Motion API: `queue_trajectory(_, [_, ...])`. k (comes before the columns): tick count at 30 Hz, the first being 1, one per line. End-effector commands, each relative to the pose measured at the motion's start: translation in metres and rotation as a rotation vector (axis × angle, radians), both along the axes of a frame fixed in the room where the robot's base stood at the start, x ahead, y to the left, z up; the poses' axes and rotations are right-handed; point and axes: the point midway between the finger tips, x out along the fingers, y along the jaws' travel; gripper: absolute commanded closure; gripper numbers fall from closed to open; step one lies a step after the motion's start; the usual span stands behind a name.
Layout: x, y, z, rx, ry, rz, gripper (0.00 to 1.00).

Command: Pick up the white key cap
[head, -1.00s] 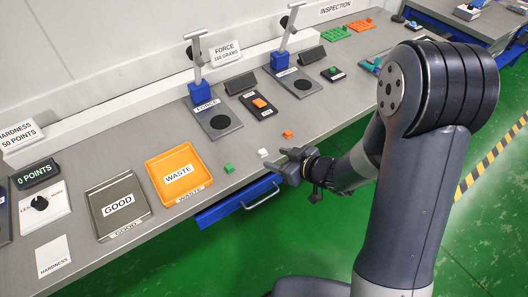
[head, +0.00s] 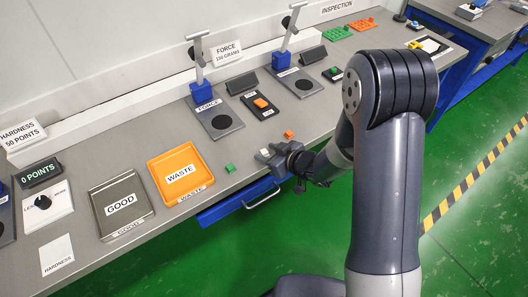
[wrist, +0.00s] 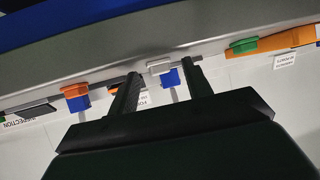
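The white key cap (head: 264,152) lies on the grey bench near its front edge, between the green and orange caps. In the wrist view the white key cap (wrist: 160,68) appears in the gap between my two fingers. My gripper (head: 270,156) is low over the bench's front edge with its fingers at the cap. In the wrist view my gripper (wrist: 161,85) is open, one finger to each side of the cap, with space between. I cannot tell whether a finger touches it.
A green cap (head: 230,168) lies to the left and an orange cap (head: 289,134) to the right. An orange WASTE tray (head: 164,159) and a grey GOOD tray (head: 105,207) stand further left. A blue drawer (head: 215,212) is below the bench edge.

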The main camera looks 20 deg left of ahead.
Motion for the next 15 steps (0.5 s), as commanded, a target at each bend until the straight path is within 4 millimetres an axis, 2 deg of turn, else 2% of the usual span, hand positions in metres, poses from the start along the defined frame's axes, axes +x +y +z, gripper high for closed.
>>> queue_trajectory(2, [-0.0001, -0.0002, 0.0001, 0.0, 0.0, 0.0, 0.6])
queue_trajectory(15, [-0.0001, -0.0002, 0.0002, 0.0, 0.0, 0.0, 0.96])
